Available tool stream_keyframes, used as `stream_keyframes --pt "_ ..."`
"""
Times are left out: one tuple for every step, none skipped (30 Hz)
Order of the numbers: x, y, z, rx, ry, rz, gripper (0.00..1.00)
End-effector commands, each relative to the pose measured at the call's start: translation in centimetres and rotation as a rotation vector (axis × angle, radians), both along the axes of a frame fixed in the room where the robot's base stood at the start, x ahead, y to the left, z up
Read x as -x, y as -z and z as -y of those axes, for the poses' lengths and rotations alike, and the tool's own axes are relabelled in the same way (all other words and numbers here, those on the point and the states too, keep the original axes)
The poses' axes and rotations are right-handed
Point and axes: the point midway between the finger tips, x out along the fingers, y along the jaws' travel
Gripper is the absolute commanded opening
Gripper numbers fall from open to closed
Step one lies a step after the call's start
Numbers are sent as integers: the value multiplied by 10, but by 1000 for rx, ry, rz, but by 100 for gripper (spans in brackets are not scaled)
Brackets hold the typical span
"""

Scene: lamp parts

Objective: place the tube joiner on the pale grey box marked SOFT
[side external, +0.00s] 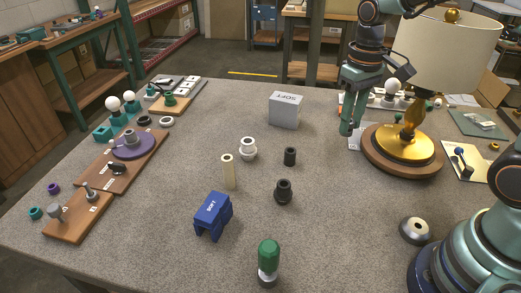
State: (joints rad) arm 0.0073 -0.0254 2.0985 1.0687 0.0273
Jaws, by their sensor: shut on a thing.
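The pale grey box marked SOFT (285,110) stands upright on the table, at the back middle, and its top looks bare. My gripper (348,126) points down to the right of the box, apart from it, near the lamp's left side. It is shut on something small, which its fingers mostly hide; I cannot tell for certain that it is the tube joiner. A short black cylinder (290,156) and a black collared piece (283,191) stand on the table in front of the box.
A lamp with a wooden base (390,163) stands right of my gripper. Wooden boards (80,215) lie left. The grey box has clear table around it.

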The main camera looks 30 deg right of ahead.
Motion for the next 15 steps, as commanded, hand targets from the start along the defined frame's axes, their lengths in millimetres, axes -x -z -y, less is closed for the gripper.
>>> stream_keyframes --pt "1 0 -2 0 -21 1 0" --pt "1 0 -2 0 -29 1 0" --pt "1 0 -2 0 -37 1 0" --pt "1 0 -1 0 -42 1 0" --pt "0 0 1 0 -46 1 0" --pt "-1 -2 5 0 -54 1 0" --pt "-2 -3 10 0 -63 1 0" --pt "-3 -5 15 0 -74 2 0" --pt "-6 -7 24 0 -92 3 0" --pt "-7 -9 31 0 -109 3 0" --pt "-8 -12 39 0 -125 3 0" --pt "-9 -14 49 0 -149 1 0" --pt "-10 -17 56 0 -167 2 0" --pt "-11 -19 63 0 -184 2 0" --pt "-11 -21 71 0 -206 1 0"
